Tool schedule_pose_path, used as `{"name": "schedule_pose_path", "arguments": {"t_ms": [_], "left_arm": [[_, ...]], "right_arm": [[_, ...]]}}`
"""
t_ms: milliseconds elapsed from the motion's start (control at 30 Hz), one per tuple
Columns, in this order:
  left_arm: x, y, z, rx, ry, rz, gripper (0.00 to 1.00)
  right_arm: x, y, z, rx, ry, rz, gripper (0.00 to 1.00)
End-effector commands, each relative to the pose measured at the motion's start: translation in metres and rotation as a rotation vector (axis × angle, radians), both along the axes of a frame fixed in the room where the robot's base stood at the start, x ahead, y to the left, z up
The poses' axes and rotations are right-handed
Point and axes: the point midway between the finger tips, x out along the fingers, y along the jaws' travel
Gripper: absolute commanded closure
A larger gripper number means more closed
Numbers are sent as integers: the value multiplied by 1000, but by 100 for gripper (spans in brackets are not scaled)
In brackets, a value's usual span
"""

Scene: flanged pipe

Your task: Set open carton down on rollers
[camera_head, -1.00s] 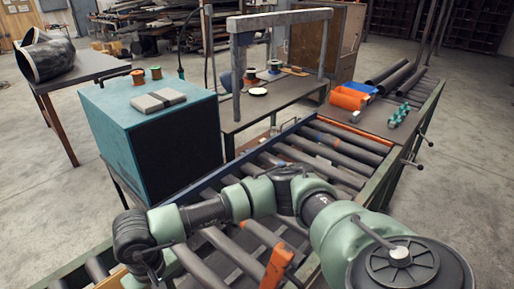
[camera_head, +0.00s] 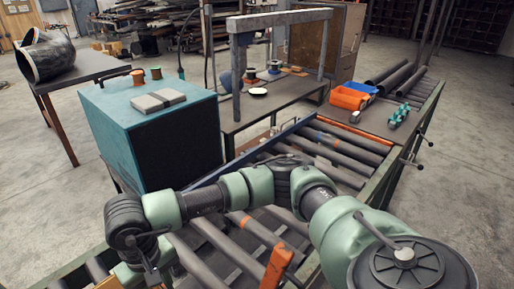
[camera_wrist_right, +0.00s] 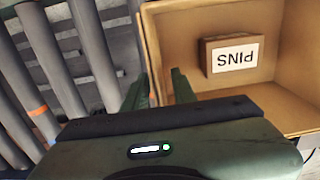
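The open carton (camera_wrist_right: 285,100) is a tan cardboard box with its top open, filling the right of the right wrist view. My right gripper (camera_wrist_right: 160,82) is shut on the carton's near-left wall, one finger on each side. The rollers (camera_wrist_right: 60,60) are grey and show to the left of the carton. I cannot tell whether its base touches them. My left gripper is not in view.
The roller conveyor (camera_head: 330,150) runs from lower left to upper right, with open rollers beyond my arm. An orange piece (camera_head: 276,268) stands at its near side. A teal cabinet (camera_head: 150,125) stands close on the left. An orange bin (camera_head: 349,98) sits at the far end.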

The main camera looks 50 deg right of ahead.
Motion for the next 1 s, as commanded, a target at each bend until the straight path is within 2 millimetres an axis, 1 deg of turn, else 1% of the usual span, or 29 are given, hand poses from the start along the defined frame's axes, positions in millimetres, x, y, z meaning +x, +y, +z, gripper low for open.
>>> {"name": "schedule_pose_path", "arguments": {"t_ms": [33,200,300,400,567,1000], "left_arm": [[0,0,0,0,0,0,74],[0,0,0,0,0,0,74],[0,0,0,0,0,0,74],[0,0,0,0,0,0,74],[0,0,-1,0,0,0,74],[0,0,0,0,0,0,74]], "right_arm": [[1,0,13,1,-5,1,74],[1,0,48,0,-4,1,74],[1,0,64,0,-3,0,74],[1,0,74,0,-1,0,74],[0,0,81,-1,1,0,74],[0,0,80,-1,1,0,74]]}}
